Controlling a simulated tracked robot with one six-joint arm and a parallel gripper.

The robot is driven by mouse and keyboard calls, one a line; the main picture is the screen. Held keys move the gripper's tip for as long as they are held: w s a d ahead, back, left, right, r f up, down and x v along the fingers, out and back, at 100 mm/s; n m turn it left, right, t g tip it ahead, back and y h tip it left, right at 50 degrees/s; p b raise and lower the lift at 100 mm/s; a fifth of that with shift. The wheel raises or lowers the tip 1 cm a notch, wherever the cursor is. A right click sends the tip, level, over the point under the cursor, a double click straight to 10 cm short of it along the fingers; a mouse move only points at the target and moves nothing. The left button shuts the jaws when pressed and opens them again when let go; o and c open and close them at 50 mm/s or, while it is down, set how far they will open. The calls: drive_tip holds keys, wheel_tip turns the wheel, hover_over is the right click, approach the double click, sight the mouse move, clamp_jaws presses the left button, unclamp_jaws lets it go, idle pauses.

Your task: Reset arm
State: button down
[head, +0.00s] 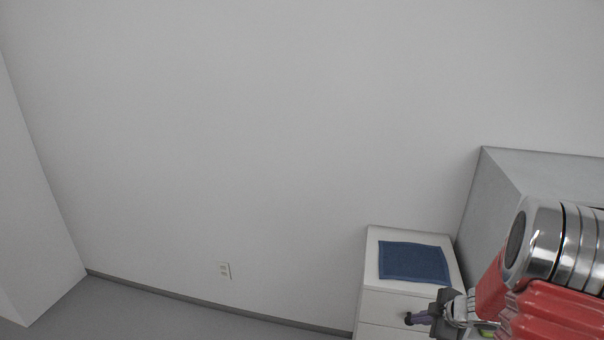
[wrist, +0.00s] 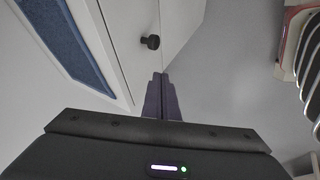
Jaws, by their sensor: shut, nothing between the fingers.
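My gripper (head: 416,318) is at the lower right of the head view, in front of the white drawer cabinet (head: 384,304). In the wrist view its two dark fingers (wrist: 160,80) lie together, shut with nothing between them. A round dark drawer knob (wrist: 150,41) shows just beyond the fingertips in the wrist view, apart from them in the picture. I cannot tell how far away in depth it is.
A blue mat (head: 414,262) lies on the cabinet top and also shows in the wrist view (wrist: 62,38). A tall grey block (head: 500,190) stands right of the cabinet.

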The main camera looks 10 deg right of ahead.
drive_tip(key=s+d+r+m+g+h, duration=0.2)
drive_tip(key=s+d+r+m+h, duration=0.2)
drive_tip(key=s+d+m+h, duration=0.4)
wheel_tip(320, 180, up, 5)
drive_tip(key=s+a+m+g, duration=0.1)
drive_tip(key=s+m+g, duration=0.1)
drive_tip(key=s+a+r+m+t+y, duration=0.1)
drive_tip(key=s+a+r, duration=0.3)
drive_tip(key=a, duration=0.6)
drive_tip(key=s+a+r+t+y, duration=0.1)
drive_tip(key=s+a+r+y, duration=0.2)
drive_tip(key=a+r, duration=0.6)
drive_tip(key=s+a+r+m+y, duration=0.1)
drive_tip(key=s+a+r, duration=0.5)
drive_tip(key=a, duration=0.7)
drive_tip(key=shift+s+a+r+m+t+y, duration=0.2)
drive_tip(key=shift+a+m+t+y, duration=0.1)
drive_tip(key=shift+t+y, duration=0.1)
